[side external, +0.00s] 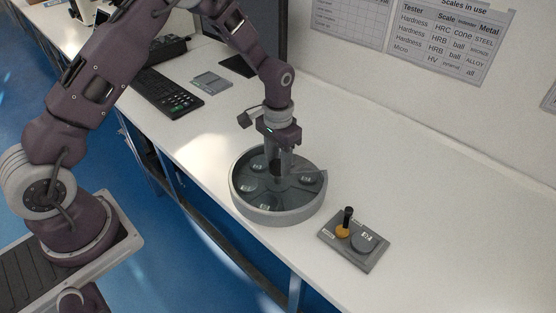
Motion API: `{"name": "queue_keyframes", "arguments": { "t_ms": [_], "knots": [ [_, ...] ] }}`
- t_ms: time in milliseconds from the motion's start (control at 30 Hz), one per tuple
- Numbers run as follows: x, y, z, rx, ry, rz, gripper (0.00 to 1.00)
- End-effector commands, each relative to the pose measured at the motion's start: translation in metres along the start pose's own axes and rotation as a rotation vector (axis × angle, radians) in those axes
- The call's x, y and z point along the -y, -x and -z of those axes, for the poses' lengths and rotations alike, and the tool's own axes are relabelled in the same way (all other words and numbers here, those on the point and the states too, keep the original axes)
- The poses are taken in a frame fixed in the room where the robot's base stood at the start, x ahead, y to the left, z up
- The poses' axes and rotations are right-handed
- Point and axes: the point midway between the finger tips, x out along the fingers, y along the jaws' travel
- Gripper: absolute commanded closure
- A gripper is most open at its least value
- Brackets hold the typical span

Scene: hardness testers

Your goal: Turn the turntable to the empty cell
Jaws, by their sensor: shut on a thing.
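The turntable (278,211) is a round grey dish with a raised rim on the white bench. The back of the dish is partly hidden by my gripper. I cannot tell which cell is empty.
A grey plate (327,239) with a black-topped orange-based handle (346,222) and a round labelled disc (368,241) lies right of the turntable. The bench to the right is clear.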

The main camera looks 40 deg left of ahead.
Motion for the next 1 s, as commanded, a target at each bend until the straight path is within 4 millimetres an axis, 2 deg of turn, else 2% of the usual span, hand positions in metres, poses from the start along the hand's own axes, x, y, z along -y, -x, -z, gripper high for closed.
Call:
{"name": "queue_keyframes", "arguments": {
  "t_ms": [1000],
  "knots": [
    [-0.0002,0.0014,0.0014,-0.004,-0.507,0.0,1.0]
  ]
}}
